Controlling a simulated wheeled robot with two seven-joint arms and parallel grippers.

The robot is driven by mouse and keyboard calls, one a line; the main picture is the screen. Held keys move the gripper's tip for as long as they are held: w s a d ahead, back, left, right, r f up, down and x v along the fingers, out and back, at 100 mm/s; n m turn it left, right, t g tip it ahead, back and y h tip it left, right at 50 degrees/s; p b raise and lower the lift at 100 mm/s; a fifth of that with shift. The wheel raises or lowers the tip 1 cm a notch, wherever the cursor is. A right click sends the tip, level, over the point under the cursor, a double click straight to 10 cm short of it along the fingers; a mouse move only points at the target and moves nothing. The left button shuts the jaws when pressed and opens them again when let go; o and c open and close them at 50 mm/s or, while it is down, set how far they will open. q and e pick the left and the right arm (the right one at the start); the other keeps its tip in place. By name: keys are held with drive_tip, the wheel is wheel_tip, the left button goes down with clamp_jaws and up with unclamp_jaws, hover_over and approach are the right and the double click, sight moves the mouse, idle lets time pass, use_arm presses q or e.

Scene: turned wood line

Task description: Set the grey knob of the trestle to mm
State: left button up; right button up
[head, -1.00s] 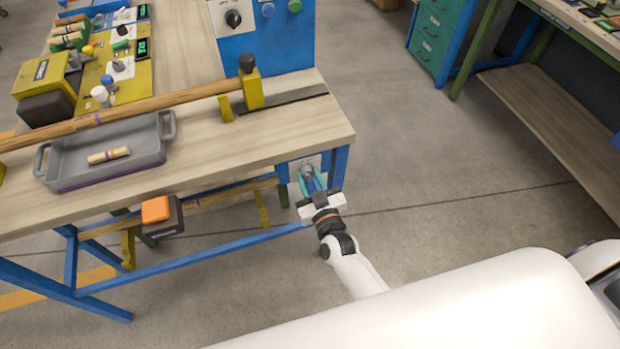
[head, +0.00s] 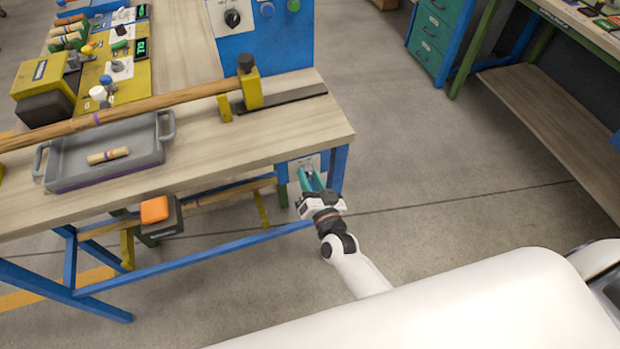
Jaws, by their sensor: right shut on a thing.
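The grey knob (head: 309,171) sits on a pale plate (head: 295,164) fixed to the blue panel at the right end of the wooden trestle table (head: 270,155), just under its top. My right gripper (head: 310,179) reaches up to it from below and is shut on the knob. Its teal fingers cover much of the knob, so the pointer and most markings on the plate are hidden or too small to read. My left gripper is out of the picture.
A grey tray (head: 75,183) with a small turned wood piece (head: 108,155) stands on the table. A long wooden rod (head: 150,103) runs along it to a yellow stop (head: 250,90). Floor to the right is clear.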

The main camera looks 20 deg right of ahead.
drive_tip(key=shift+m, duration=0.4)
drive_tip(key=o, duration=1)
drive_tip(key=s+b, duration=0.1)
drive_tip(key=s, duration=1.1)
drive_tip(key=shift+d, duration=0.2)
